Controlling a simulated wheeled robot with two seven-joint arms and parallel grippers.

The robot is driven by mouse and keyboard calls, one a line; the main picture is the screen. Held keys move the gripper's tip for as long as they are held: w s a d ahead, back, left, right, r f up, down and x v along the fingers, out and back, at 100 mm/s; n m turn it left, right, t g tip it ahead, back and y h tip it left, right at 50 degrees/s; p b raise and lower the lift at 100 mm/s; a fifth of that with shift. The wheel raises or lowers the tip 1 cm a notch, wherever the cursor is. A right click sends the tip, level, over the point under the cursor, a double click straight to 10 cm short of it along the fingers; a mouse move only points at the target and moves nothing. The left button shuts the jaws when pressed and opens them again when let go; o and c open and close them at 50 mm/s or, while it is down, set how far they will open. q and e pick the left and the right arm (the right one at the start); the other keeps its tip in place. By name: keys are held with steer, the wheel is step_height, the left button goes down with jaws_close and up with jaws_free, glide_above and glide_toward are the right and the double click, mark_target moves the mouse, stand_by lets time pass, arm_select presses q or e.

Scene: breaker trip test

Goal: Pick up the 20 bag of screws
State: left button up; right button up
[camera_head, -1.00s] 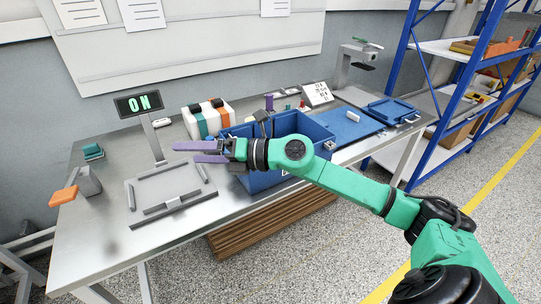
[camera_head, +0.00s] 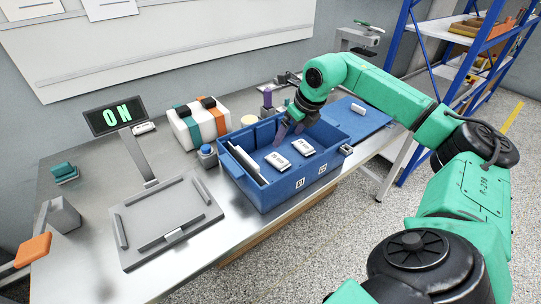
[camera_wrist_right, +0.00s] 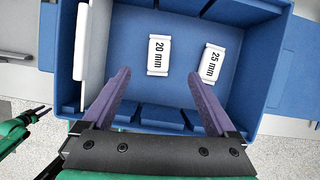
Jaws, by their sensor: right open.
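The white bag of screws marked 20 mm (camera_wrist_right: 159,56) lies flat on the floor of the blue bin (camera_wrist_right: 228,112). In the head view it appears to be the bag (camera_head: 278,160) nearer the white panel. A second bag marked 25 mm (camera_wrist_right: 212,64) lies to its right. My right gripper (camera_head: 290,132) is open and empty, pointing down at the bin; its purple fingers (camera_wrist_right: 159,74) show in the wrist view, apart from both bags. Part of my left gripper (camera_wrist_right: 38,112) shows at the wrist view's left edge, too small to judge its jaws.
A white panel (camera_head: 249,165) stands along the bin's left side. A grey fixture plate (camera_head: 165,215) lies left of the bin, with the ON display (camera_head: 124,112) behind it. A white, green and orange case (camera_head: 199,123) stands behind the bin, and a blue mat (camera_head: 357,118) lies to the right.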

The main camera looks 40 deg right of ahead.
steer(key=p, duration=0.1)
glide_toward(277, 158)
steer(key=shift+x, duration=1.1)
steer(key=p+x, duration=0.1)
steer(key=x, duration=0.4)
steer(key=shift+a+f+p, duration=0.1)
steer(key=shift+f+p, duration=0.15)
steer(key=shift+p, duration=0.05)
steer(key=shift+w+f, duration=0.25)
steer(key=shift+f, duration=0.2)
arm_select(q)
steer(key=s+r, duration=0.2)
steer(key=shift+s+r, duration=0.3)
steer(key=shift+s, duration=0.1)
arm_select(e)
jaws_close()
